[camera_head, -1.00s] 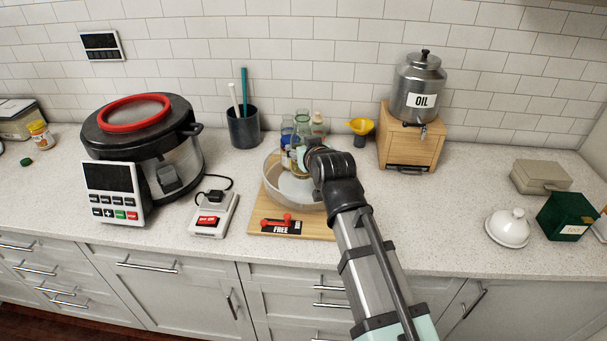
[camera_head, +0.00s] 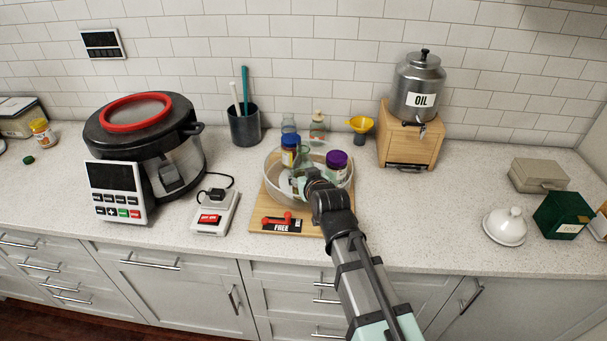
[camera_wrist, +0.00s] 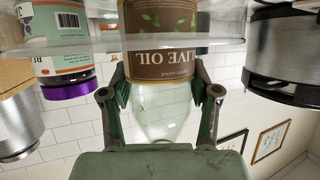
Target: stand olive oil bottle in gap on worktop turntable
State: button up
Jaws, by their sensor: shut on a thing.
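My gripper (camera_wrist: 161,95) is shut on the olive oil bottle (camera_wrist: 165,65), its fingers on either side of the clear glass below the brown label. The wrist picture is upside down, so the bottle is upright. In the head view my gripper (camera_head: 308,178) is at the turntable (camera_head: 271,180), a clear-walled round tray on a wooden board. The bottle's pale green glass (camera_head: 304,153) shows among the jars, mostly hidden. A clear rim crosses the bottle's label in the wrist view. A blue-lidded jar (camera_head: 289,143) and a purple-lidded jar (camera_head: 336,160) stand on the turntable. Whether the bottle's base touches down is hidden.
A red lever marked FREE (camera_head: 281,226) is at the board's front. A scale-like device (camera_head: 212,214) and large cooker (camera_head: 150,150) stand left. A yellow funnel (camera_head: 360,124) and oil dispenser (camera_head: 418,90) on a wooden box stand behind right.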

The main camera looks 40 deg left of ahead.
jog(key=shift+f, duration=0.15)
jog(key=o, duration=1.6)
jog(key=shift+r, duration=0.2)
jog(key=b+v, duration=0.2)
jog(key=v, duration=1)
jog(key=shift+b, duration=0.3)
